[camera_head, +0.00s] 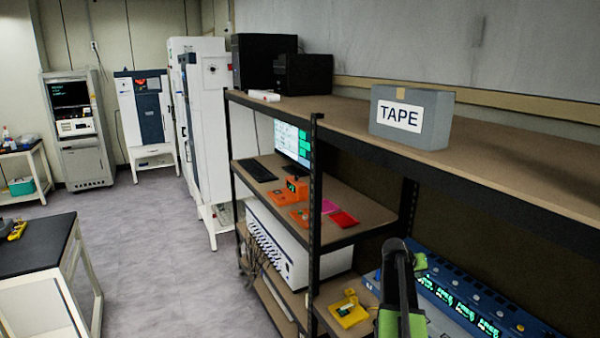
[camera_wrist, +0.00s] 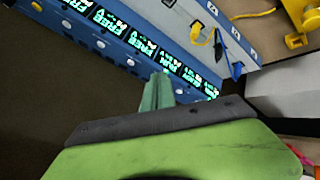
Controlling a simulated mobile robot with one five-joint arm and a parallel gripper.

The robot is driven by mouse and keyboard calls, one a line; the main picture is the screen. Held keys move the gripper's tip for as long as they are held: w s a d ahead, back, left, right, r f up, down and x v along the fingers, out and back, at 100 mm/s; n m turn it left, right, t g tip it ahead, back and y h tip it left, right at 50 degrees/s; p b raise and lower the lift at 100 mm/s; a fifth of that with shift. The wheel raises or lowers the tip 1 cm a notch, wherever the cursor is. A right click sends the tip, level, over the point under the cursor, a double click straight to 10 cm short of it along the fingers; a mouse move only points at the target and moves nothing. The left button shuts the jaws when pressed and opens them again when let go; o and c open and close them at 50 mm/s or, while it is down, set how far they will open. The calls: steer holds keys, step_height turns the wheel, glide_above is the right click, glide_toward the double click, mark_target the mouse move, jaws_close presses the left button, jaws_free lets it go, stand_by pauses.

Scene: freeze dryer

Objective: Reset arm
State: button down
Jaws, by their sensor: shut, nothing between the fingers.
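My gripper shows in the wrist view, with its green fingers (camera_wrist: 157,92) shut together and nothing between them. The fingers point toward a blue panel (camera_wrist: 120,52) with green lit displays, and I cannot tell the exact gap. In the head view my black and green arm stands at the lower right, in front of the shelf rack, and the fingertips cannot be made out there. The blue panel with its displays (camera_head: 470,310) is just right of the arm.
A shelf rack (camera_head: 317,180) fills the right side. A grey TAPE box (camera_head: 412,118) stands on its top shelf. A monitor (camera_head: 291,143) and orange items are on the middle shelf. A black-topped table (camera_head: 35,245) stands at the left. Open grey floor (camera_head: 150,250) lies between.

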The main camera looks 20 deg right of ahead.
steer(key=w+a+f+n+t+y, duration=0.15)
steer(key=w+a, duration=0.25)
steer(key=a, duration=0.8)
steer(key=w+a+f+n+y, duration=0.1)
steer(key=w+a+n, duration=0.15)
steer(key=a, duration=0.95)
steer(key=w+a+f+n+t+y, duration=0.1)
steer(key=w+a, duration=0.4)
steer(key=a, duration=0.7)
steer(key=s+a+f+n+g+y, duration=0.1)
steer(key=s+a, duration=0.1)
steer(key=a, duration=0.5)
steer(key=s+a+f+y, duration=0.1)
steer(key=s+a+y, duration=0.1)
steer(key=a, duration=0.5)
steer(key=s+a+f+n+g+y, duration=0.1)
steer(key=s+a+g+y, duration=0.1)
steer(key=s+a, duration=0.7)
steer(key=shift+s+f+g, duration=0.15)
steer(key=shift+s+g, duration=0.2)
steer(key=shift+g, duration=0.2)
steer(key=shift+d, duration=0.15)
